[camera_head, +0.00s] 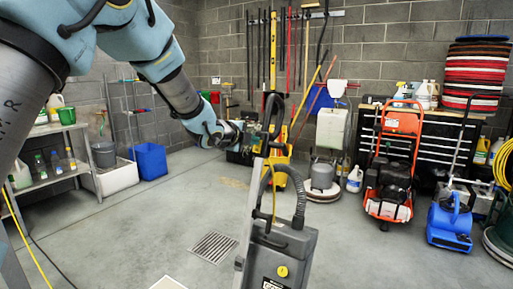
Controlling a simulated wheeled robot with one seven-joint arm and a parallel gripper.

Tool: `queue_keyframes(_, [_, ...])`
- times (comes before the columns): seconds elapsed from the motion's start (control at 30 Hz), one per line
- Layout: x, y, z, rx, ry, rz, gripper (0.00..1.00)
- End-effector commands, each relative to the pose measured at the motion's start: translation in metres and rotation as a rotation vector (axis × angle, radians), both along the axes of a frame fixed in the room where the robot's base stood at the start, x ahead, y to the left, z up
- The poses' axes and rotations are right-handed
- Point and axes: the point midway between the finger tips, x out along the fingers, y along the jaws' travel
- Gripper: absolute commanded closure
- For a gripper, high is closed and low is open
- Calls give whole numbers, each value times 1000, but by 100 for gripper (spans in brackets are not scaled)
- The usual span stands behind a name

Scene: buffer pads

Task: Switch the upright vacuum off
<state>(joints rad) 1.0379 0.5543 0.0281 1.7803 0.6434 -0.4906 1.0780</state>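The upright vacuum (278,252) stands in the front centre, cut off by the lower edge of the picture. Its body is dark grey, with a round yellow button or knob (283,271) on its face. A ribbed black hose arches over its top, and a dark looped handle (272,115) rises above it. My arm reaches in from the upper left. My gripper (250,137) is dark and small, just left of the handle, well above the yellow button. I cannot tell whether it touches the handle, or how its fingers stand.
A floor drain (214,247) lies left of the vacuum. A floor machine (323,180), an orange machine (390,180) and a blue blower (450,222) stand to the right. Shelves, a blue bin (149,161) and a yellow cord are at left. The floor at left centre is clear.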

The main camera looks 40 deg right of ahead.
Motion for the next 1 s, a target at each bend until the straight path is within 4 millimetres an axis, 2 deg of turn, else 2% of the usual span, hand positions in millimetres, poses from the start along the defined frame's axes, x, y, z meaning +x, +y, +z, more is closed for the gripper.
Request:
queue_keyframes(0.17, [-1,2,0,0,0,0,100])
queue_keyframes(0.8, [-12,46,17,0,0,0,100])
queue_keyframes(1.0, [-14,54,20,1,1,0,100])
